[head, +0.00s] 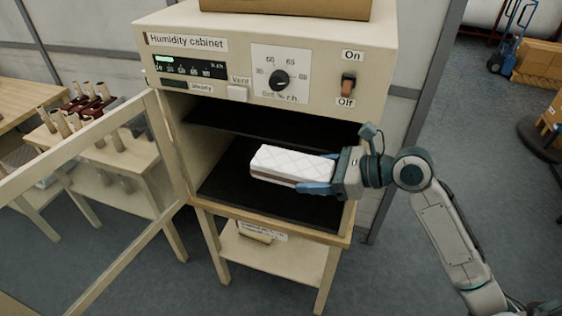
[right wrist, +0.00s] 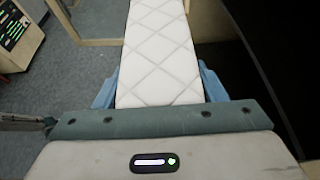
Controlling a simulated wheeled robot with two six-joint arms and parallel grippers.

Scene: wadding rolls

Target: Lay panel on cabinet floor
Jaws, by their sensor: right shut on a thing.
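The white quilted panel (head: 290,162) is held level in my right gripper (head: 318,172) at the open front of the humidity cabinet (head: 152,100). The gripper's blue fingers are shut on the panel's near end, on both sides, as the right wrist view shows the panel (right wrist: 158,50) between them. Beneath the panel is the dark cabinet floor (head: 230,190). I cannot tell how high above the floor the panel is, or whether they touch. A dark shelf (head: 250,122) lies higher inside the cabinet. My left gripper does not show.
The glazed cabinet door (head: 90,185) stands open to the left. A small lower shelf (head: 270,257) is under the cabinet. A cardboard box (head: 285,8) sits on top.

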